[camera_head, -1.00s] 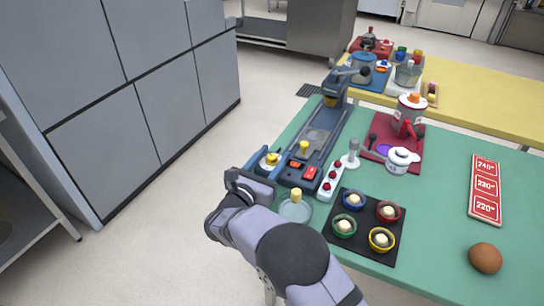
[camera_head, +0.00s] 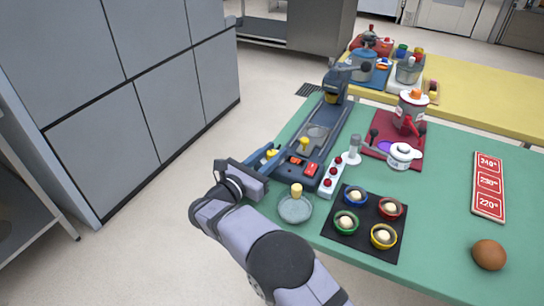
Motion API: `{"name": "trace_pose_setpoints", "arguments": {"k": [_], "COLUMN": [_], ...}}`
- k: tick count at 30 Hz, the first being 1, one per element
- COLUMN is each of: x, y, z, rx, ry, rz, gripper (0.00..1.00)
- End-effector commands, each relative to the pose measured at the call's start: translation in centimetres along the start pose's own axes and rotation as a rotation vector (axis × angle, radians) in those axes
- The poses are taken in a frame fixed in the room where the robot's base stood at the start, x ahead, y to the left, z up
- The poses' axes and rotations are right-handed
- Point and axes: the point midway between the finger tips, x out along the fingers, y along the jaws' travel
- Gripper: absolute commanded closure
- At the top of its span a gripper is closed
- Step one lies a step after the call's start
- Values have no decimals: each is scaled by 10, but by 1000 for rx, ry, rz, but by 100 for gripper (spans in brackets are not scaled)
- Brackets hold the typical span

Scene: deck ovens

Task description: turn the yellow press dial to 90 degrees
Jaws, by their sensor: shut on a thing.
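The blue press (camera_head: 325,118) stands along the left edge of the green table. Its yellow dial (camera_head: 273,154) sits at the press's near left side and shows only in part, because the gripper covers much of it. My gripper (camera_head: 269,156) comes in from the left and is shut on the yellow dial, its blue fingers beside the knob. The dial's angle marks cannot be read here. A second yellow knob (camera_head: 303,144) stands on the press to the right of the dial.
Red buttons sit on the press front, beside a white strip with red knobs (camera_head: 334,177). A glass lid with a yellow knob (camera_head: 295,208) lies close to my arm. A black tray with several coloured cups (camera_head: 362,232) is to its right. Floor left is clear.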

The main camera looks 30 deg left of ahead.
Motion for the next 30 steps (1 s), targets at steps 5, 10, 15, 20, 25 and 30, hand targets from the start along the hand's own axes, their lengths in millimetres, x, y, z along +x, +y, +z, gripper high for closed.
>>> {"name": "trace_pose_setpoints", "arguments": {"k": [5,10,15,20,25,30], "x": [1,1,1,0,0,-1], "y": [2,3,3,2,1,1], "z": [0,1,2,2,3,3], "rx": [5,4,5,5,4,3], "ry": [-5,-7,-7,-3,1,2], "rz": [-70,-125,-171,-205,-218,-219], "gripper": [96,96,96,96,96,96]}}
